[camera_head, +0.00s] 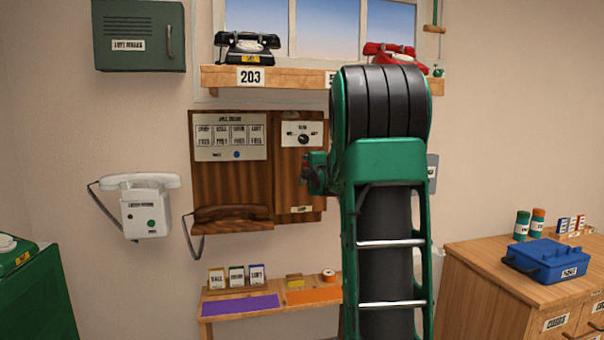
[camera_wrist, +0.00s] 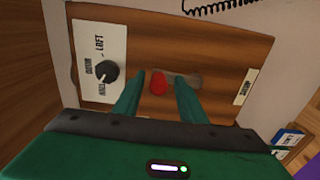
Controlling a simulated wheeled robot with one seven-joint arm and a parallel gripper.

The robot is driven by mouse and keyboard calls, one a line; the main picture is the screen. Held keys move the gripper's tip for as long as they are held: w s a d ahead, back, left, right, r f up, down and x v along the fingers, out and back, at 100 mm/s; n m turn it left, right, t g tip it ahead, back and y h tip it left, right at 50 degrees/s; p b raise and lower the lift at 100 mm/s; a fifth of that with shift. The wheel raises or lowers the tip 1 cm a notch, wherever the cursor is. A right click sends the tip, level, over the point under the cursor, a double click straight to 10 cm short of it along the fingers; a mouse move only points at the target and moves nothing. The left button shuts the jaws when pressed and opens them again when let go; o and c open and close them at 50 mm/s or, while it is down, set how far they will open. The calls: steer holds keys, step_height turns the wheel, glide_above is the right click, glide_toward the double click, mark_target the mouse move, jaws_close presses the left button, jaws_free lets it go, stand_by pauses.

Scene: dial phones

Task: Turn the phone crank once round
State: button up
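The wooden wall phone panel (camera_head: 286,178) hangs on the wall, partly hidden by my arm. In the wrist view, a red crank knob (camera_wrist: 158,83) stands out from the panel in front of a pale metal part (camera_wrist: 187,79). My gripper (camera_wrist: 162,88) faces it, with its two green fingers spread on either side of the knob. Gaps show between knob and fingers, and the knob looks a little beyond the tips. In the head view my gripper (camera_head: 311,174) is at the panel's right part, and the crank is mostly hidden there.
A white plate with a black selector knob (camera_wrist: 107,71) sits beside the crank. A brown handset (camera_head: 232,213) lies at the panel's lower left. A shelf (camera_head: 222,77) with black and red phones is above. A small table (camera_head: 240,304) stands below.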

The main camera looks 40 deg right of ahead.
steer(key=v, duration=0.7)
stand_by(0.7)
stand_by(0.4)
steer(key=s+a+f+m+g+y, duration=0.35)
steer(key=s+a+f, duration=0.25)
steer(key=a+f, duration=0.25)
steer(key=s+a+f+m+g+y, duration=0.2)
steer(key=s+a+f+m+g, duration=0.25)
steer(key=s+a+f, duration=0.35)
steer(key=s+a+f+m+g+y, duration=0.2)
steer(key=s+a+f+m, duration=0.3)
steer(key=s, duration=0.5)
steer(key=s+a+f+m+g+y, duration=0.2)
steer(key=s+a+f+m+g, duration=0.3)
steer(key=s+a, duration=0.3)
steer(key=s, duration=0.2)
steer(key=shift+s, duration=0.35)
